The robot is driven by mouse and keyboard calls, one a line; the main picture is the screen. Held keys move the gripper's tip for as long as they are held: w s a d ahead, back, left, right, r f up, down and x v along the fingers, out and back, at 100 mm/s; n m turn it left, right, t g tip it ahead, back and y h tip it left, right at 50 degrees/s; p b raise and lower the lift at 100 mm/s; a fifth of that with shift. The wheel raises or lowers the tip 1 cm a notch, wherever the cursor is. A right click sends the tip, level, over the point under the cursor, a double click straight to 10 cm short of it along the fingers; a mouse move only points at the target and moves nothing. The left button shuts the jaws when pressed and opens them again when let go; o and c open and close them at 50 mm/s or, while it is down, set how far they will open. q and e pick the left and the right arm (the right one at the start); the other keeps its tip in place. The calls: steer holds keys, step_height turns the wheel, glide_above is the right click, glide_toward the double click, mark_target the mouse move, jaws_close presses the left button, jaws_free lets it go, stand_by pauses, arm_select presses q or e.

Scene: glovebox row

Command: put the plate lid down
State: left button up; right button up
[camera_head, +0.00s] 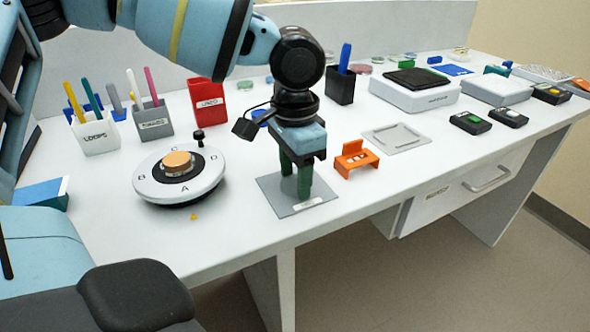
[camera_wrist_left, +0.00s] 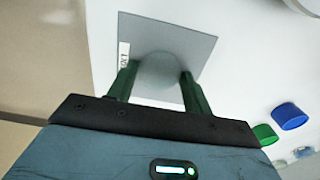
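My left gripper (camera_head: 295,190) points straight down over a grey square mat (camera_head: 273,193) near the table's front edge. The mat also shows in the left wrist view (camera_wrist_left: 200,45), with a white label on its edge. A faint, see-through round plate lid (camera_wrist_left: 160,70) shows between the two green fingers (camera_wrist_left: 159,82). The fingers stand apart and appear to touch the lid's opposite sides. The lid is very low over the mat; I cannot tell whether it touches. The lid is not clear in the head view. My right gripper is not in view.
A white round dial (camera_head: 150,185) stands left of the mat, and an orange holder (camera_head: 355,158) right of it. Behind are pen cups (camera_head: 152,122) and a red box (camera_head: 206,98). A grey square frame (camera_head: 397,138) lies farther right. Blue (camera_wrist_left: 288,116) and green (camera_wrist_left: 264,134) round items show in the wrist view.

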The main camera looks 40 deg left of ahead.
mark_target(295, 182)
arm_select(q)
steer(key=o, duration=0.4)
step_height(295, 182, up, 12)
steer(key=p, duration=0.2)
steer(key=shift+r, duration=0.2)
stand_by(0.7)
